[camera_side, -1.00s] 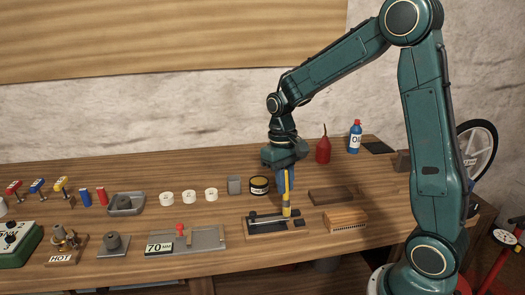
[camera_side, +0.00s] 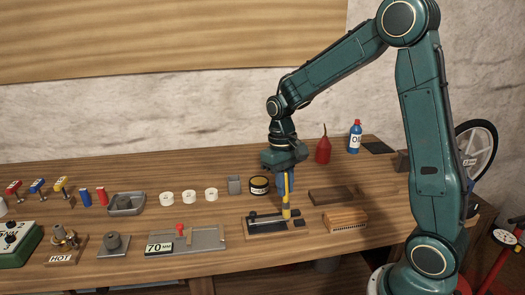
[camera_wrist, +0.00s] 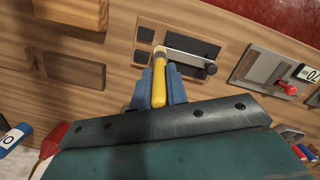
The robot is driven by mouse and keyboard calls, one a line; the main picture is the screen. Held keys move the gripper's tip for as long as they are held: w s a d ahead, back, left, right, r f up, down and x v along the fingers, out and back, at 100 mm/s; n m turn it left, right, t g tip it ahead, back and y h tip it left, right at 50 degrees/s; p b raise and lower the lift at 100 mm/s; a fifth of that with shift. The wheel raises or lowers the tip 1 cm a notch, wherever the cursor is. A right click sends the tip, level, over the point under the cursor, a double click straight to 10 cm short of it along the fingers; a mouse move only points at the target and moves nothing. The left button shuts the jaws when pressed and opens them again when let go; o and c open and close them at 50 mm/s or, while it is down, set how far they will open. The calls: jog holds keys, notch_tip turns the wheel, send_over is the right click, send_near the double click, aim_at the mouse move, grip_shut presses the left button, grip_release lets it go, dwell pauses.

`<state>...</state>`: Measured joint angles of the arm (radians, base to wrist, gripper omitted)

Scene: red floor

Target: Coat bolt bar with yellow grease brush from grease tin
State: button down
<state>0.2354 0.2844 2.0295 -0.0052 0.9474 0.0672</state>
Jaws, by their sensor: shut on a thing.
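My gripper (camera_side: 286,181) is shut on the yellow grease brush (camera_side: 286,197) and holds it upright, bristles down. In the wrist view the yellow handle (camera_wrist: 160,88) sits between my blue fingertips (camera_wrist: 159,92). The bolt bar (camera_side: 267,217) is a metal rod lying on a dark fixture plate on the bench; it also shows in the wrist view (camera_wrist: 188,58). The brush head is at the bar's right end in the side view; whether it touches cannot be told.
A wooden brush (camera_side: 345,219) lies right of the fixture, and a brown tray (camera_side: 331,195) behind it. A grey plate with a red knob (camera_side: 180,229) is to the left. White rolls (camera_side: 189,196), a red oil can (camera_side: 323,150) and a blue bottle (camera_side: 355,137) stand farther back.

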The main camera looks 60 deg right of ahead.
jog(key=shift+w, duration=0.1)
jog(key=shift+w+a, duration=0.5)
jog(key=shift+a, duration=0.05)
jog(key=shift+w+a, duration=0.1)
jog(key=shift+w+a, duration=0.45)
jog(key=shift+a, duration=0.05)
jog(key=shift+w+a, duration=0.1)
dwell(0.4)
jog(key=shift+w+a, duration=0.5)
jog(key=shift+w, duration=0.1)
jog(key=shift+w+a, duration=0.5)
jog(key=shift+a, duration=0.05)
jog(key=shift+s+d, duration=0.1)
jog(key=shift+s, duration=0.05)
dwell(0.8)
